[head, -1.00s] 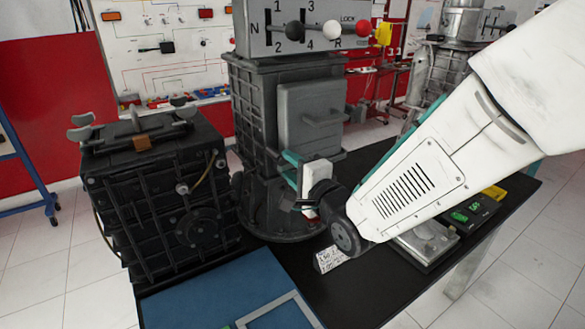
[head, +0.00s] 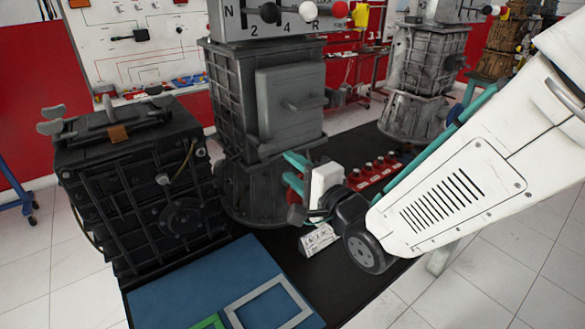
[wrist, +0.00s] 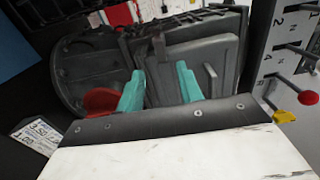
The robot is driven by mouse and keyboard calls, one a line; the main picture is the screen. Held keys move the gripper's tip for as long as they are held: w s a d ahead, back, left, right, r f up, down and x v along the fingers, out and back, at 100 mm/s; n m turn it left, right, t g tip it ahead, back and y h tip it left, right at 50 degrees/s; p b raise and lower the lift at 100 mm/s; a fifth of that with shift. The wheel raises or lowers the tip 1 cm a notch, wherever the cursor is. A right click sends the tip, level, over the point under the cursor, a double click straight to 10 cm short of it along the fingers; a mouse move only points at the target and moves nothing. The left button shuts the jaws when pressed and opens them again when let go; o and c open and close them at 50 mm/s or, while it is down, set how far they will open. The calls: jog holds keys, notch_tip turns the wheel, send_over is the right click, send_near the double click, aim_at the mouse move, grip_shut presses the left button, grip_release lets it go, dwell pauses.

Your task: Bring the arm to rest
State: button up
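My arm (head: 455,200) is white and reaches in from the right in the head view. My gripper (head: 298,186) is at its end, in front of the grey gearbox (head: 237,100). In the wrist view my gripper (wrist: 160,90) shows two teal fingers spread apart, with nothing between them but the gearbox's grey cover (wrist: 205,72) behind. A red piece (wrist: 102,102) shows beside the left finger, outside the gap. I cannot tell whether it touches the finger.
A black engine block (head: 140,190) stands at the left. A blue mat (head: 165,300) with a grey frame (head: 268,302) lies in front. A small printed card (head: 318,240) sits below my gripper. A row of red pieces (head: 375,170) lies behind the arm on the black tabletop.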

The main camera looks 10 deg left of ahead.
notch_tip(320, 180, down, 8)
jog(key=d+n+g+h, duration=0.2)
jog(key=n+g+h, duration=0.1)
jog(key=n+h, duration=0.1)
jog(key=s+d+f+n+g+h, duration=0.25)
jog(key=d+n+h, duration=0.2)
jog(key=d, duration=0.55)
jog(key=s+d+r+g+h, duration=0.1)
jog(key=s+d+r, duration=0.3)
jog(key=s+d, duration=0.2)
jog(key=s+d+r+g+h, duration=0.2)
jog(key=s+d+r, duration=0.3)
jog(key=d, duration=0.6)
jog(key=s+d+r+g+h, duration=0.1)
jog(key=s+d+r+h, duration=0.1)
jog(key=s+d+r, duration=0.2)
jog(key=s+d, duration=0.3)
jog(key=d, duration=0.2)
jog(key=shift+r+g, duration=0.25)
jog(key=shift+g, duration=0.1)
jog(key=shift+s, duration=0.15)
